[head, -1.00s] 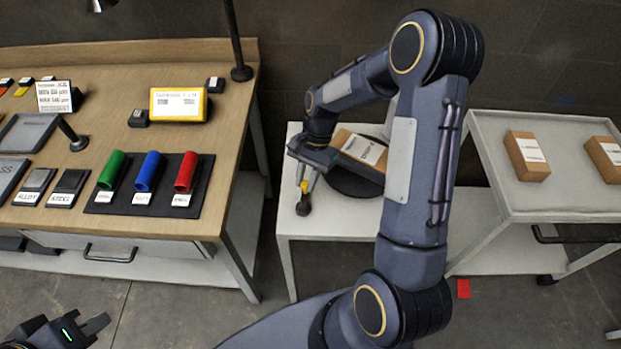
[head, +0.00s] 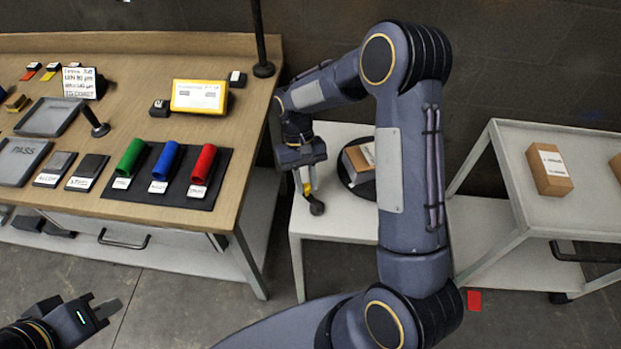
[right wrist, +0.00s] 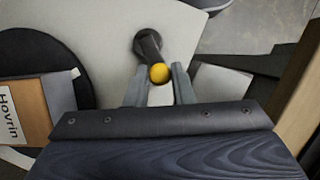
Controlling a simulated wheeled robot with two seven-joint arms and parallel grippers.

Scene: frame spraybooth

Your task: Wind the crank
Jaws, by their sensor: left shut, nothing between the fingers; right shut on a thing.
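The crank (head: 316,207) is a dark arm with a yellow knob, set on top of a low white table (head: 345,228) near its left side. My right gripper (head: 304,180) reaches down over it from above and is shut on the knob. In the right wrist view the yellow knob (right wrist: 159,73) sits between the two grey fingers (right wrist: 159,88), with the dark crank arm running up behind it. A cardboard box (head: 360,158) lies on a black turntable (head: 349,176) beside the crank, partly hidden by my right arm. My left gripper (head: 108,308) is shut and empty at lower left.
A wooden workbench (head: 250,120) stands on the left, holding green, blue and red cylinders on a dark mat (head: 205,192) and a yellow-framed sign (head: 199,96). A white trolley (head: 520,190) on the right carries a box (head: 549,170). A red piece (head: 474,300) lies on the floor.

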